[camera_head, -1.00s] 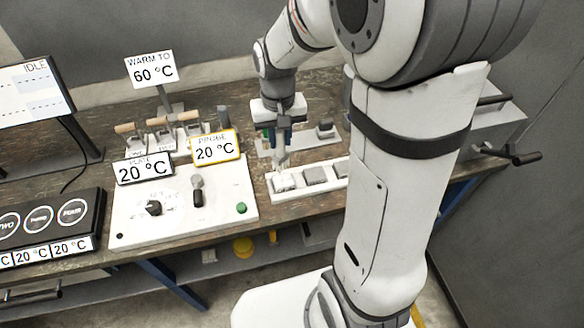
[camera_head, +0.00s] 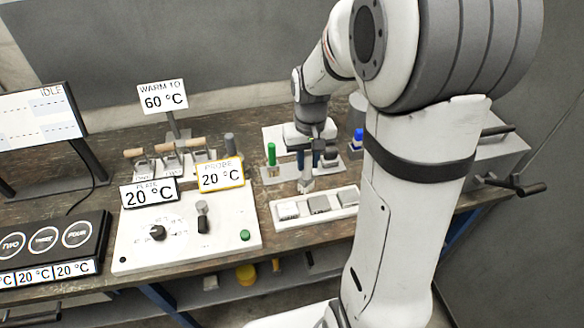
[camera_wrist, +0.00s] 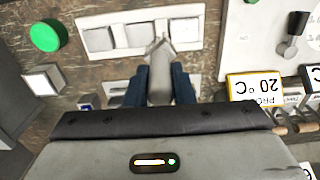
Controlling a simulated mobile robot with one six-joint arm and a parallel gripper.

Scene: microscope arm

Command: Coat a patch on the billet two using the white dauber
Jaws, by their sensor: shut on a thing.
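My gripper (camera_head: 305,160) is shut on the white dauber (camera_head: 306,184), which points down. In the head view its tip is just behind the billet tray (camera_head: 284,224), near the gap between the left billet (camera_head: 288,211) and the middle billet (camera_head: 319,204). The left billet looks paler than the grey middle one. No number is readable on the billets, so I cannot tell which is two.
A rack behind the tray holds a green dauber (camera_head: 271,154); a blue-topped item (camera_head: 357,137) stands to its right. A control panel (camera_head: 150,258) with a knob, a switch and temperature signs lies to the left. A button box (camera_head: 50,250) is further left.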

